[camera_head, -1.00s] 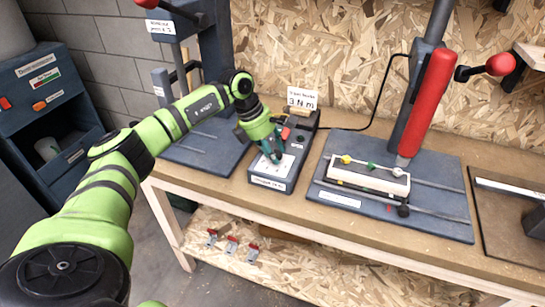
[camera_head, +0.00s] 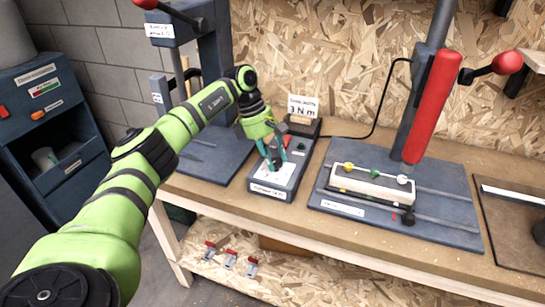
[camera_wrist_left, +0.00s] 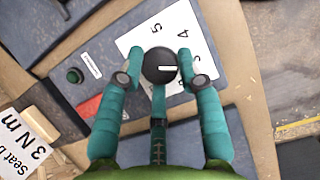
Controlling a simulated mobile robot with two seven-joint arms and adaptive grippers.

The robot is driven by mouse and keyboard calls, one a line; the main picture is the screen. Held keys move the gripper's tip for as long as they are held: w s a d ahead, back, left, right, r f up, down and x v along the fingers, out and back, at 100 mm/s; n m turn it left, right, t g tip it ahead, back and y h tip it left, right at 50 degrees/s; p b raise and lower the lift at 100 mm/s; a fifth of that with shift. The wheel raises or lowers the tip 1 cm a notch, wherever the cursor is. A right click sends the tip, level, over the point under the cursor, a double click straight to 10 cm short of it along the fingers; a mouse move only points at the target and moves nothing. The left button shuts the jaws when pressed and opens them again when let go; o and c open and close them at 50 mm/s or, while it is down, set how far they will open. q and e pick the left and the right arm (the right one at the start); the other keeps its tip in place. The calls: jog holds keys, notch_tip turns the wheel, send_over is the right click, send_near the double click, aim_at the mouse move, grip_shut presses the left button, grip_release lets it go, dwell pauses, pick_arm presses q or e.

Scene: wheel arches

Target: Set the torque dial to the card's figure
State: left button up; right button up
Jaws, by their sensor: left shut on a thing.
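The torque dial is a dark round knob (camera_wrist_left: 158,64) with a short white mark, on a white scale plate (camera_wrist_left: 128,45) with printed figures. A 4 and a 5 are readable near it in the left wrist view. The white mark lies toward the right side of the knob; which figure it points at is hard to tell. My left gripper (camera_head: 274,160) is shut on the knob, its teal fingers (camera_wrist_left: 156,75) on either side of it. The card (camera_head: 303,106) stands behind the dial box (camera_head: 268,191) and reads 3 N m; it also shows in the left wrist view (camera_wrist_left: 27,140). My right gripper is out of view.
A green button (camera_wrist_left: 74,76) and a red part (camera_wrist_left: 90,107) sit on the box beside the dial. A press with a red handle (camera_head: 432,105) stands at right, with a white block (camera_head: 372,184) on its base. Another machine (camera_head: 205,45) stands at left.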

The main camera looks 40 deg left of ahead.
pick_arm(q)
jog(key=shift+d, duration=0.1)
jog(key=o, duration=1.1)
jog(key=shift+o, duration=0.2)
jog(key=v, duration=1.2)
jog(key=shift+d, duration=0.15)
